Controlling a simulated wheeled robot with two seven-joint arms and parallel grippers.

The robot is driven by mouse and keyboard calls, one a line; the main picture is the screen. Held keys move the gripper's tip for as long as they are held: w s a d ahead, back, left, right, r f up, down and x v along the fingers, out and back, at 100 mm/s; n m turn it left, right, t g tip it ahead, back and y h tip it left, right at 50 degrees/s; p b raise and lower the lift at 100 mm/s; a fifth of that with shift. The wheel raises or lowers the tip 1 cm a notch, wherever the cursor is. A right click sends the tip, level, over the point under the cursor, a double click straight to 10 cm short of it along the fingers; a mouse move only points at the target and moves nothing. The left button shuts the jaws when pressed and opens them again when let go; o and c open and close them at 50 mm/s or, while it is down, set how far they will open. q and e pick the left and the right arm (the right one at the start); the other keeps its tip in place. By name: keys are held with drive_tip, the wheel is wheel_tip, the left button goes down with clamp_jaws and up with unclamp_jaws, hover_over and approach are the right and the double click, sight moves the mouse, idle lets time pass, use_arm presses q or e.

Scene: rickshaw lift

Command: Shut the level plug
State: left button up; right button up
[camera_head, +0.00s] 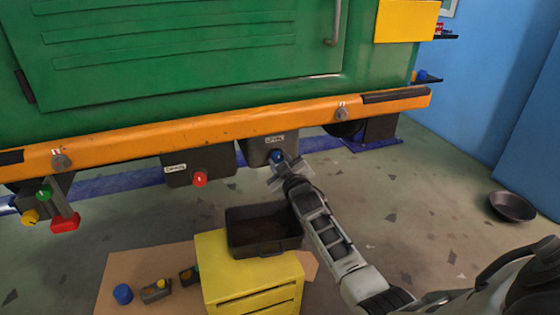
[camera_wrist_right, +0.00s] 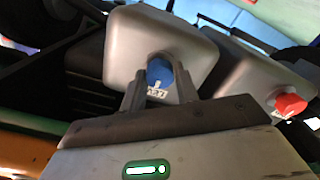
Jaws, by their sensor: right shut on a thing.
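The level plug (camera_head: 277,156) is blue and sits on the front of the grey box labelled LEVEL (camera_head: 258,148), under the orange beam. In the right wrist view the blue plug (camera_wrist_right: 159,73) shows between my fingers, against the grey box (camera_wrist_right: 120,45). My right gripper (camera_head: 279,168) is at the plug, and its fingers (camera_wrist_right: 158,90) are shut on it. The fingers hide the plug's sides, and I cannot tell how far it is seated. My left gripper is not in view.
A red plug (camera_head: 200,179) is on the neighbouring DRAIN box (camera_head: 180,167). A dark drip pan (camera_head: 232,240) stands on a yellow cabinet (camera_head: 222,285) below. A blue cap (camera_head: 122,294) lies on cardboard. A round black pan (camera_head: 512,206) is on the floor at right.

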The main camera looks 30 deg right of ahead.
drive_tip(key=shift+f, duration=0.1)
drive_tip(key=o, duration=1)
drive_tip(key=shift+c, duration=0.2)
use_arm(q)
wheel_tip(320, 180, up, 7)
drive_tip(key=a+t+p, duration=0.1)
drive_tip(key=p, duration=0.3)
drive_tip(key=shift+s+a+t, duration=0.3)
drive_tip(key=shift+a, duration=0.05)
use_arm(e)
drive_tip(key=v, duration=1.6)
drive_tip(key=shift+d, duration=0.1)
